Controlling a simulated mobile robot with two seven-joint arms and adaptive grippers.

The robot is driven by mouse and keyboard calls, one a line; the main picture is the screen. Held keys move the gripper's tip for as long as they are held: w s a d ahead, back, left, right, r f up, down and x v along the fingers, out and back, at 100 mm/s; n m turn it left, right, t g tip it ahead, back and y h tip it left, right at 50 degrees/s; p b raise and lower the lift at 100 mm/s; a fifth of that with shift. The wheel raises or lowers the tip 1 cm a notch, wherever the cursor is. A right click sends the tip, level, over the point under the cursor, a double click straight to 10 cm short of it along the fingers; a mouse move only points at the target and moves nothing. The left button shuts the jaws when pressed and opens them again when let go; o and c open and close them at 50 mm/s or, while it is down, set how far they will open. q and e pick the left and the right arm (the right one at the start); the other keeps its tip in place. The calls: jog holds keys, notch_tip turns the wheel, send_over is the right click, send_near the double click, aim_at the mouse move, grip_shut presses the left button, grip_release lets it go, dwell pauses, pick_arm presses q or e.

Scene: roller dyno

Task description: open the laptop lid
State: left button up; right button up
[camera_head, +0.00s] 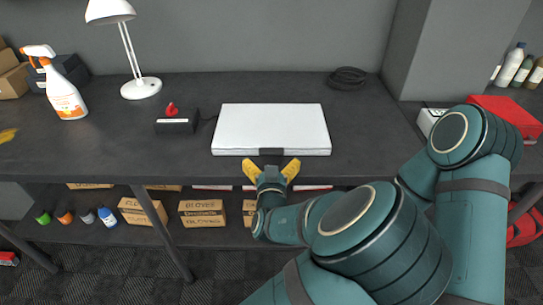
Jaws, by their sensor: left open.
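The laptop (270,125) is a flat, pale silver slab lying shut on the dark workbench, near its front edge. A small dark tab or notch (271,152) shows at the middle of its front edge. My left gripper (271,168) is just in front of that edge, its two yellow fingertips spread apart, one on each side of the dark tab. It holds nothing that I can see. I cannot tell whether the fingertips touch the laptop. My right gripper is not in view.
A black box with a red knob (173,111) stands left of the laptop. A spray bottle (62,95) and white lamp (142,87) are further left. A coiled black cable (347,78) lies behind right. A red case (508,113) is at right. Bench around the laptop is mostly clear.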

pick_arm(q)
jog(key=shift+w, duration=1.45)
jog(key=c, duration=1.3)
jog(key=shift+r, duration=0.15)
